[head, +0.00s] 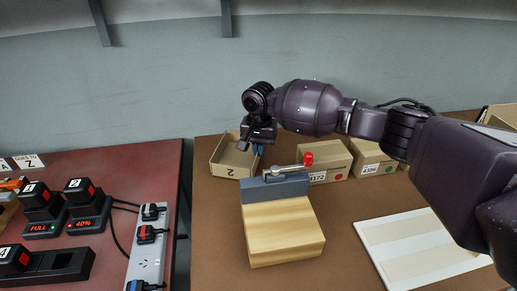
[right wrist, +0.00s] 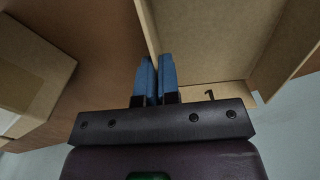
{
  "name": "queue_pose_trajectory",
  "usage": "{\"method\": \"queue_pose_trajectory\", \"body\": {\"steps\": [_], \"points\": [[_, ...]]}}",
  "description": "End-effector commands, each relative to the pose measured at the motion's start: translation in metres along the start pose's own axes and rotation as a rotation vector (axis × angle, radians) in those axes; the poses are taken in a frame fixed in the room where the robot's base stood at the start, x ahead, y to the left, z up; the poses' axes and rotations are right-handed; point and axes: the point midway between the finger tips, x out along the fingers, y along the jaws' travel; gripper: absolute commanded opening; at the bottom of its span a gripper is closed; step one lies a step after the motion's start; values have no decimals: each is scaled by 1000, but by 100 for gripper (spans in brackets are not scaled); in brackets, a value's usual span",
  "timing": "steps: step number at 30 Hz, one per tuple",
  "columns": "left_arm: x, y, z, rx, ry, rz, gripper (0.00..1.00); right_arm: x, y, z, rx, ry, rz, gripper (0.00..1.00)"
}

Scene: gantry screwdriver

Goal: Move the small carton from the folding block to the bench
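The small carton (head: 228,170) is an open-topped cardboard box with a dark mark on its front. It is behind and left of the folding block (head: 284,235), a wooden block with a grey clamp bar and red-tipped lever on its back edge. The carton is off the block, at the bench (head: 350,200) surface; exact contact is hidden. My right gripper (head: 257,149) is at the carton's right wall, pointing down. In the right wrist view its blue fingers (right wrist: 157,60) are close together, with the carton's wall (right wrist: 150,25) running between them. My left gripper is out of view.
Closed cartons (head: 328,164) stand right of the carton along the back. A white panel (head: 420,246) lies at the right front. A red-brown table (head: 100,180) on the left holds chargers and a power strip (head: 149,245). My right arm spans the right side.

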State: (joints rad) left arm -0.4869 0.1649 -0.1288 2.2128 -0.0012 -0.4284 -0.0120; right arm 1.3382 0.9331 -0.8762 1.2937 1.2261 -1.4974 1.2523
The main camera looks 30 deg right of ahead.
Motion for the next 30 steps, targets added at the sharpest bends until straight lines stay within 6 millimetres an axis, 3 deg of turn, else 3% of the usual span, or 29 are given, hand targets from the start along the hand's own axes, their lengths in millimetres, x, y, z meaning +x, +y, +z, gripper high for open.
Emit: {"method": "queue_pose_trajectory", "body": {"steps": [3,9,19,30], "points": [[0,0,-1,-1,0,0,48,3,0,0,0,-1,0,0],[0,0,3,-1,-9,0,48,3,0,0,-1,-1,0,29],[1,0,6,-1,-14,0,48,0,0,0,0,0,1,29],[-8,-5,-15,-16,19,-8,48,-69,0,0,1,7,-6,29]]}}
